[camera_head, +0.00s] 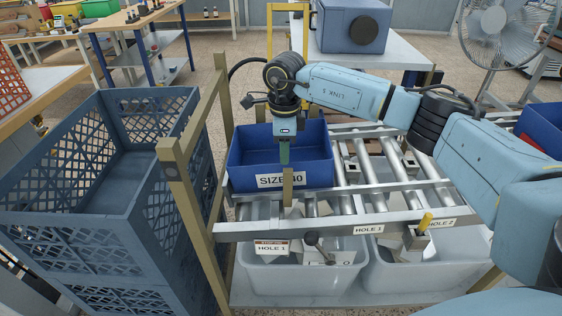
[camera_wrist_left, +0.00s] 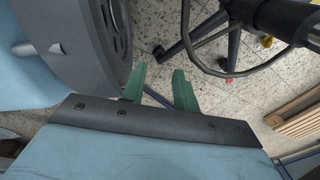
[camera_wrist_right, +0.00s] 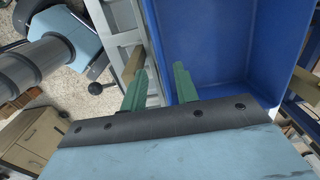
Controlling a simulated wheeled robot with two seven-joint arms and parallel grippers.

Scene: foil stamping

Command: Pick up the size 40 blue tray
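The blue tray (camera_head: 245,178), labelled "SIZE 40" on its front, sits upright at the left end of a metal roller rack. In the right wrist view its blue floor and wall (camera_wrist_right: 222,45) fill the upper right. My right gripper (camera_head: 284,162) points down at the tray's front wall, near the label. Its green fingers (camera_wrist_right: 160,80) are apart, with the wall's rim appearing to pass between them; I cannot tell whether they touch it. My left gripper (camera_wrist_left: 160,82) is open and empty above the speckled floor, outside the head view.
A blue-grey lattice crate (camera_head: 100,210) stands left of the rack, beside a wooden post (camera_head: 190,200). Grey bins (camera_head: 290,272) sit below the rollers (camera_head: 375,180). Another blue tray (camera_head: 542,125) is at the far right. A wheeled chair base (camera_wrist_left: 215,40) is near my left gripper.

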